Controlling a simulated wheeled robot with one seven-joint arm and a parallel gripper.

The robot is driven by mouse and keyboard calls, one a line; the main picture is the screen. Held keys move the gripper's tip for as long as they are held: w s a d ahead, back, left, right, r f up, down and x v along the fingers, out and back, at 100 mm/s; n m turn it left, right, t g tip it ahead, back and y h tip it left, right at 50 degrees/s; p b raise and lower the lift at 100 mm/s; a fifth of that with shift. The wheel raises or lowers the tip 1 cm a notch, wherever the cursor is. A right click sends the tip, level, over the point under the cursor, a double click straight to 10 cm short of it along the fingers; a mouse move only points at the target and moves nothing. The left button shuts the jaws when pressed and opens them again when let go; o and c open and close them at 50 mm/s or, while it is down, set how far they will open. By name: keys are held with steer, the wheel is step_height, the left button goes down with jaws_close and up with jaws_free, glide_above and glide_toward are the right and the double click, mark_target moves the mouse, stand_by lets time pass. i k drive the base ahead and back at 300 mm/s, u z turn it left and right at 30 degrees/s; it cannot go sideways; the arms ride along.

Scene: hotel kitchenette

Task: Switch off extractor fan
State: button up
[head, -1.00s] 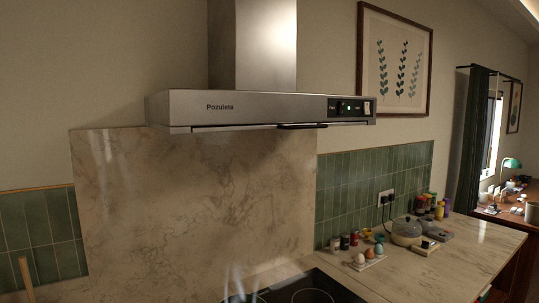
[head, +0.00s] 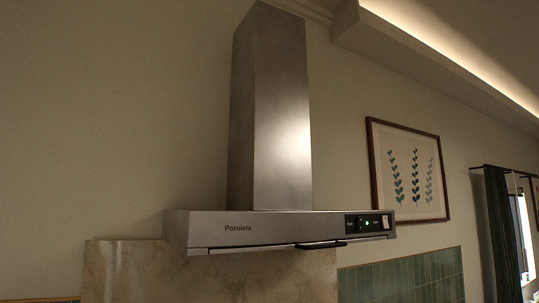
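The extractor fan is a steel hood (head: 285,228) marked "Pozuleta", with a tall steel chimney (head: 270,110) above it on the wall. At the right end of its front face is a black control panel (head: 368,224) with a small lit green light (head: 367,223). A pale rocker-like switch (head: 386,222) sits at the panel's right edge. A dark handle or lip (head: 321,245) shows under the hood's front edge. The labels on the panel are too small to read. My gripper is not in view.
A marble splashback (head: 125,270) and green tiles (head: 405,278) are below the hood. A framed leaf print (head: 408,171) hangs to its right. A dark curtain (head: 498,230) and window are at the far right. The counter is out of view.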

mark_target(359, 227)
steer(key=k, duration=1.3)
steer(key=z, duration=0.65)
steer(key=i, duration=1.9)
steer(key=u, duration=0.65)
